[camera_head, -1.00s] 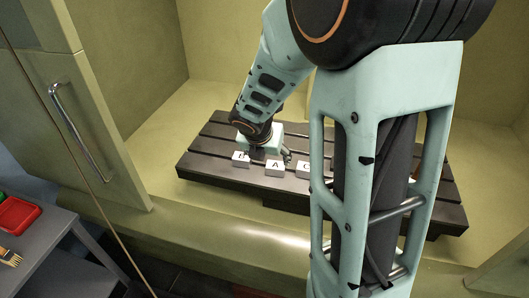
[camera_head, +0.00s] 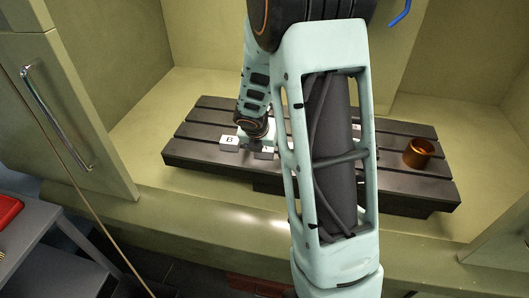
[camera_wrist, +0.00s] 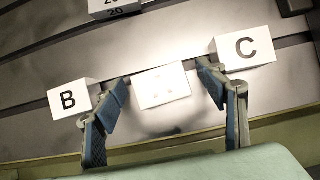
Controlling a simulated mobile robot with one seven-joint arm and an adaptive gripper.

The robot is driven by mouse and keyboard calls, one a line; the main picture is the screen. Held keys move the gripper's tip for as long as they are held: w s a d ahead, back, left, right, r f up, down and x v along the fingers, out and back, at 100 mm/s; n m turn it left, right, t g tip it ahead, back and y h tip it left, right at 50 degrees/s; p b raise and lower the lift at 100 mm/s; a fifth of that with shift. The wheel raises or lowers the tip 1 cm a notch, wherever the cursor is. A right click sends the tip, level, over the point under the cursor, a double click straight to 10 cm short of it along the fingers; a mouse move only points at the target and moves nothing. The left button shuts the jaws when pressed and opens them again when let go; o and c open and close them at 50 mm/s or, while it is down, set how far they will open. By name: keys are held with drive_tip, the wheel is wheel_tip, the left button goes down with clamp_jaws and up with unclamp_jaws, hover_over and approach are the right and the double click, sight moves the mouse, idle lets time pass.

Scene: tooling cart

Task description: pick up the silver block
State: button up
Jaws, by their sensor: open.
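In the wrist view, a bright, pale block (camera_wrist: 160,87) with faint grey marks lies between my fingers. Glare washes it out, so I cannot tell whether it is the silver block or a label block. My gripper (camera_wrist: 163,92) is open, one finger on each side of the pale block, with no clear grip on it. In the head view my gripper is low over the dark slotted plate (camera_head: 200,155), partly hidden by my own arm.
White block B (camera_wrist: 74,97) stands close outside my left finger, and block C (camera_wrist: 246,48) close outside my right finger. A block marked 20 (camera_wrist: 112,8) is at the wrist view's top edge. A copper cup (camera_head: 418,152) stands at the plate's right.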

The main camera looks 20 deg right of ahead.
drive_tip(key=c, duration=1.4)
drive_tip(key=shift+c, duration=0.2)
drive_tip(key=shift+r, duration=0.1)
drive_tip(key=shift+r+p, duration=0.3)
drive_tip(key=shift+r, duration=0.15)
wheel_tip(320, 180, up, 2)
drive_tip(key=shift+d+r+p, duration=0.1)
drive_tip(key=shift+p, duration=0.55)
drive_tip(key=s+r, duration=0.1)
drive_tip(key=r, duration=0.1)
drive_tip(key=s+r+p, duration=0.1)
drive_tip(key=s+r, duration=0.1)
drive_tip(key=s+r+p, duration=0.1)
drive_tip(key=s+r, duration=0.1)
drive_tip(key=shift+a+r, duration=0.2)
drive_tip(key=shift+r, duration=0.1)
drive_tip(key=s+r, duration=0.1)
drive_tip(key=s, duration=0.2)
drive_tip(key=s+r+p, duration=0.1)
drive_tip(key=s, duration=0.2)
drive_tip(key=s+r+p, duration=0.1)
drive_tip(key=s, duration=0.2)
drive_tip(key=shift+a+r, duration=0.15)
drive_tip(key=shift+a, duration=0.15)
